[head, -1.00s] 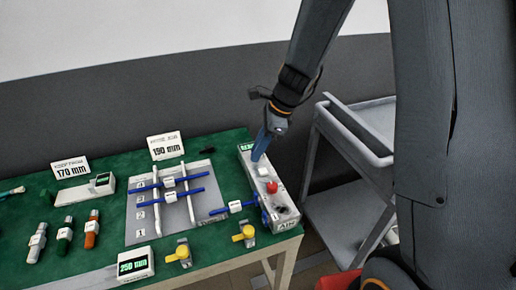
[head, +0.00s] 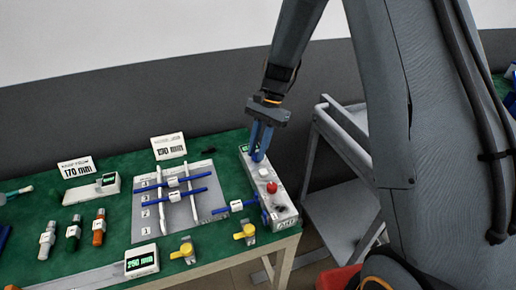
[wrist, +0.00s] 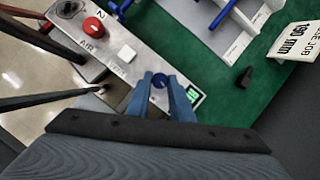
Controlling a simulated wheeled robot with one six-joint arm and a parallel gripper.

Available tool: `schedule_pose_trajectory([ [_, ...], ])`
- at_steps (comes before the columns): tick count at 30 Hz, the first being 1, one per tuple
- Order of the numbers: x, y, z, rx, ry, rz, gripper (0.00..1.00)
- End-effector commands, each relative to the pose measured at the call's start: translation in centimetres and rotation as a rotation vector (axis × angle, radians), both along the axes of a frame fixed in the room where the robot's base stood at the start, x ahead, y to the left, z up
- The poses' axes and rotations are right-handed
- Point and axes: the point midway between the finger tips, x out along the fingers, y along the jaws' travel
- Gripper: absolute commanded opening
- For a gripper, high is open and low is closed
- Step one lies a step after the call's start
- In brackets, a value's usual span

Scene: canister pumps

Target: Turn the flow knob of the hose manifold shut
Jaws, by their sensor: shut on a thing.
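The hose manifold (head: 284,211) is a long grey box at the right edge of the green table, with a red knob (head: 272,187) and a white square button (head: 263,173) on top. The manifold also fills the upper left of the wrist view (wrist: 110,62). My gripper (head: 257,157) points down at its far end. In the wrist view, the blue fingers of my gripper (wrist: 160,80) are shut on a small round blue knob (wrist: 159,81), which I take for the flow knob. The fingers hide part of it, and I cannot read its angle.
A small green display (wrist: 193,95) sits beside my fingers on the manifold. A grey board (head: 150,222) with blue tubes lies to the left. Two yellow valves (head: 245,231) stand near the front edge. A grey cart (head: 335,190) stands close on the right.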

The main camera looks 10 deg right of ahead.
Motion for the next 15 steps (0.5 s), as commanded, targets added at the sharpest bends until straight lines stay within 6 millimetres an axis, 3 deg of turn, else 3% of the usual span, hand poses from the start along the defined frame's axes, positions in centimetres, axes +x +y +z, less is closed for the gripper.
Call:
schedule_pose_trajectory([
  [15, 0.05, 0.12, -0.01, 0.0, 0.002, 0.239, 0.0],
])
